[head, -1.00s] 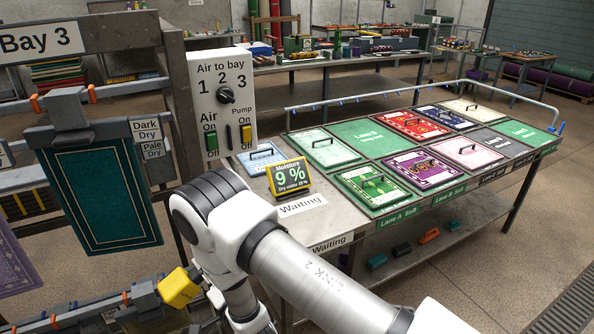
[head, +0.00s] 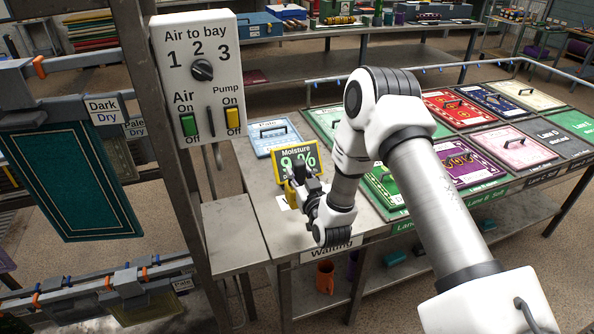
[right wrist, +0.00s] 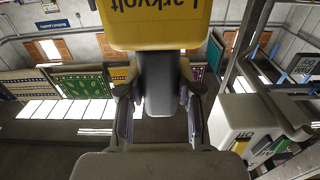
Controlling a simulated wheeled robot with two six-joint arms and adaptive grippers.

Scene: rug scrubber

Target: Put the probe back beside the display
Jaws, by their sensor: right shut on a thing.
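The display (head: 281,168), a yellow-framed screen reading Moisture with a partly hidden number, stands on the near-left part of the grey table. The probe (head: 289,195), a yellow block with a dark grey stem, is in front of the display and mostly hidden by my right gripper (head: 300,189). In the right wrist view the yellow probe head (right wrist: 160,24) shows upside-down lettering, and its stem runs between the two fingers of my right gripper (right wrist: 160,100), shut on it. I cannot tell whether the probe touches the table. My left gripper is not in view.
A control panel (head: 218,52) with a dial and switches stands left of the display. A pale blue mat (head: 274,137) lies behind it. Several framed rug samples, including a red one (head: 458,110), cover the table to the right. A teal rug (head: 75,185) hangs at left.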

